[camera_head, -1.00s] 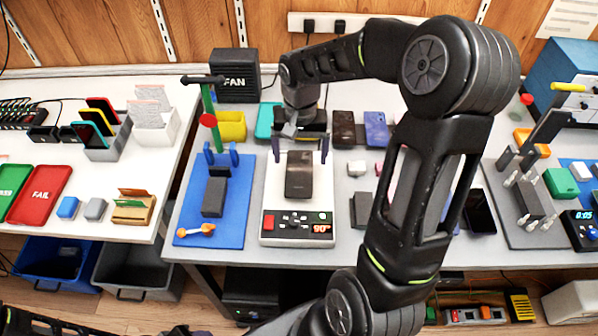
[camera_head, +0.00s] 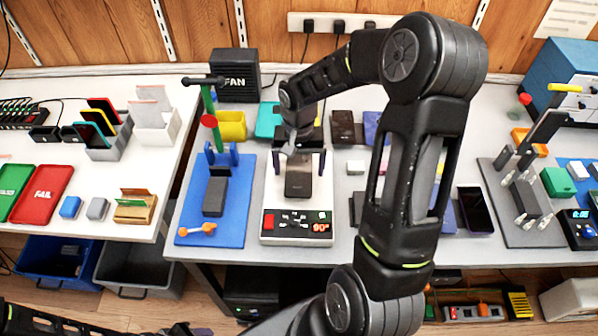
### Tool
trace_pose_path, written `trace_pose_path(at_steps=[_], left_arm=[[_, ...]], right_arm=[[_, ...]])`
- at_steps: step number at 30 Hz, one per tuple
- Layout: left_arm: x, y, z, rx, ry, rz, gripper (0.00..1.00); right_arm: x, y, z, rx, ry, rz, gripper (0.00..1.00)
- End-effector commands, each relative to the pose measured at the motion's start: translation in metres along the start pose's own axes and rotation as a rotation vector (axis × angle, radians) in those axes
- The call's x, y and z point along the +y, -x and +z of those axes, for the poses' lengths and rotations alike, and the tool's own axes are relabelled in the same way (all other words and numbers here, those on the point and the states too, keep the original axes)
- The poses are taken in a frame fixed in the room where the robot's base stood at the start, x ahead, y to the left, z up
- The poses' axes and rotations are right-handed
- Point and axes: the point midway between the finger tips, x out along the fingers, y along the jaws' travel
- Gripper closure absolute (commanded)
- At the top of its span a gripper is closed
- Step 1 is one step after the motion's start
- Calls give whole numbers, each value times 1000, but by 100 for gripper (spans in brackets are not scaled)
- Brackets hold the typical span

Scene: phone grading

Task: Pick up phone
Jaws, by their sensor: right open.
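A dark phone (camera_head: 298,182) lies flat on top of a white heating plate (camera_head: 270,199) with a red lit display. My right gripper (camera_head: 299,163) is over the far end of the phone. It points down, and its two fingers are spread on either side of the phone, apart from it. The gripper is open and empty. Its palm hides part of the plate's far side. My left gripper does not show; only dark parts of my left arm are at the bottom left.
A blue mat (camera_head: 239,228) with a green-handled press (camera_head: 209,120) stands close left of the plate. A black fan box (camera_head: 236,75) is behind. Another phone (camera_head: 475,210) lies to the right. My right arm covers much of the table right of the plate.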

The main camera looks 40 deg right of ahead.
Motion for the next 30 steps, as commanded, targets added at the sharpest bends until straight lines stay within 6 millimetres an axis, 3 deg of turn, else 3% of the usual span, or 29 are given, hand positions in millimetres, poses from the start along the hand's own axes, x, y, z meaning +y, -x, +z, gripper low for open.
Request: trace_pose_path(at_steps=[8, 30], left_arm=[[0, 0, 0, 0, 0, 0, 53], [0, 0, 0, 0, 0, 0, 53]], right_arm=[[0, 0, 0, 0, 0, 0, 13], [0, 0, 0, 0, 0, 0, 73]])
